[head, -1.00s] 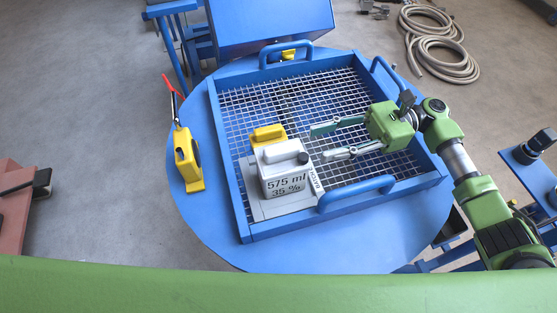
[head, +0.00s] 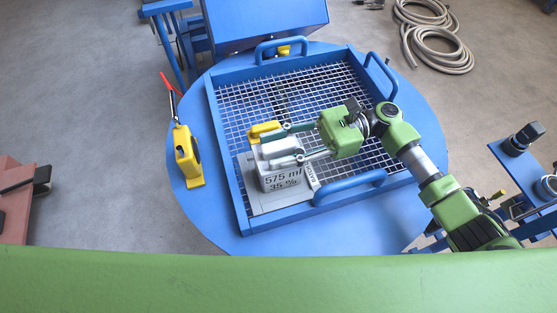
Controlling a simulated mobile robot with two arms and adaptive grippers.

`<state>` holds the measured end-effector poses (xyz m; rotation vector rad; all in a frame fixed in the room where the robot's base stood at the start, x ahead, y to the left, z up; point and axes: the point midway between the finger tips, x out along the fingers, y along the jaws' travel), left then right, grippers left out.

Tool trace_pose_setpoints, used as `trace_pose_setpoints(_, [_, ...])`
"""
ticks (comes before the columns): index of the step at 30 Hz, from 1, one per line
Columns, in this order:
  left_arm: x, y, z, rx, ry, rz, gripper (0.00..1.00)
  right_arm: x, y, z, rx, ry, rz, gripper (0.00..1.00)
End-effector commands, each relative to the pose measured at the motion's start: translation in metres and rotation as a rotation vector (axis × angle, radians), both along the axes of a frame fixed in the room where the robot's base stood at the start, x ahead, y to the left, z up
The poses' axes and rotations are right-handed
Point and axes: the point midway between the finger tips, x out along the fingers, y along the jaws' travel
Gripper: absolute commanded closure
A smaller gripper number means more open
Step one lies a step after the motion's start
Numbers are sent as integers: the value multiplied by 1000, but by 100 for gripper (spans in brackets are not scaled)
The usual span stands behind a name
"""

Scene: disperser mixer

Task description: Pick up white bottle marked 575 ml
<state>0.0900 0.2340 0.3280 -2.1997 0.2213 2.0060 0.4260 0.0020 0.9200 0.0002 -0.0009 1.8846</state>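The white bottle (head: 284,180) marked "575 ml 35 %" stands upright at the front left of the blue mesh tray (head: 227,200), on a grey plate. My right gripper (head: 274,148) reaches in from the right with its fingers spread. One finger lies toward the back, by the yellow object; the other crosses the bottle's top at its right. The bottle seems to lie between the fingers; I cannot tell whether they touch it. My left gripper is not in view.
A yellow object (head: 264,130) stands just behind the bottle. A yellow device with a red lever (head: 187,158) stands on the round blue table (head: 214,224) left of the tray. The tray has raised blue handles (head: 350,187). The mesh behind is clear.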

Motion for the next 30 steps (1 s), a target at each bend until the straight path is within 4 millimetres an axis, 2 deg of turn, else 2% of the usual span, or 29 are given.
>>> trace_pose_setpoints(1, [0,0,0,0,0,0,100,0,0,0,0,0,0,65])
trace_pose_setpoints(5, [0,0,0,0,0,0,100,0,0,0,0,0,0,99])
trace_pose_setpoints(17, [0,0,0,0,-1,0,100,0,-1,6,1,-3,0,100])
trace_pose_setpoints(20, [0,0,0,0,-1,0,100,0,-1,19,2,-5,2,100])
trace_pose_setpoints(30, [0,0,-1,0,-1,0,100,0,-1,84,1,-4,1,100])
